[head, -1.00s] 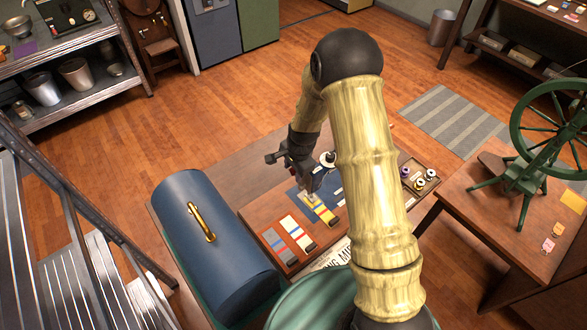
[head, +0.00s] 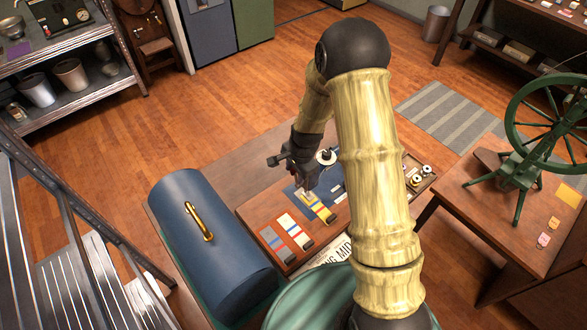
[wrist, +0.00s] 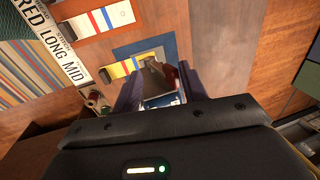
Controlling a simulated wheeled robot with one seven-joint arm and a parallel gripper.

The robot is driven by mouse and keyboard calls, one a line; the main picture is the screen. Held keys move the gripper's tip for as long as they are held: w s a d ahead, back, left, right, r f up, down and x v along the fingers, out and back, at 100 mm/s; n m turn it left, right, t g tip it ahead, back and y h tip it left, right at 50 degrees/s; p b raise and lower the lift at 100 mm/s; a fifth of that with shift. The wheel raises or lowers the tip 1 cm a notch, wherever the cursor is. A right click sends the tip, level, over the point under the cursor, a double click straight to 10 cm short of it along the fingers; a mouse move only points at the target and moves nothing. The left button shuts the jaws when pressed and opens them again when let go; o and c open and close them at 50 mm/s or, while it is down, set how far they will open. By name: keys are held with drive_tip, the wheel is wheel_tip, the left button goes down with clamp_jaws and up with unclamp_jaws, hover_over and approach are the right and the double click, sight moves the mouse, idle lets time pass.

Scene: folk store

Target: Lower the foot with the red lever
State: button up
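My gripper (head: 306,188) hangs low over the table's dark blue patch. In the wrist view my gripper (wrist: 160,88) is open, with one dark finger on each side of a small metal part (wrist: 160,100). A dark red piece (wrist: 171,76), which may be the red lever, shows between the fingers, near the right one. I cannot tell whether a finger touches it. The foot cannot be told apart clearly; a grey tip (wrist: 149,74) lies close to a yellow striped strip (wrist: 130,66) on the blue patch (wrist: 150,45).
A blue round-topped case (head: 215,240) with a brass handle stands left of the work table. Striped strips (head: 285,233) and a lettered label (head: 333,252) lie on the table. A tray of spools (head: 418,178) is at right. A green spinning wheel (head: 525,165) stands farther right.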

drive_tip(key=shift+s+d, duration=0.15)
drive_tip(key=shift+s, duration=0.1)
drive_tip(key=shift+s+d, duration=0.4)
drive_tip(key=shift+s, duration=0.15)
idle(0.4)
drive_tip(key=shift+s+d+f+b, duration=0.25)
drive_tip(key=shift+s+d+b, duration=0.2)
drive_tip(key=shift+s+b, duration=0.2)
drive_tip(key=shift+s+d+f+b, duration=0.35)
drive_tip(key=shift+s+f+b, duration=0.1)
drive_tip(key=shift+s, duration=0.15)
drive_tip(key=shift+w+a+r+p, duration=0.15)
drive_tip(key=shift+w+r+p, duration=0.1)
drive_tip(key=shift+w+p, duration=0.05)
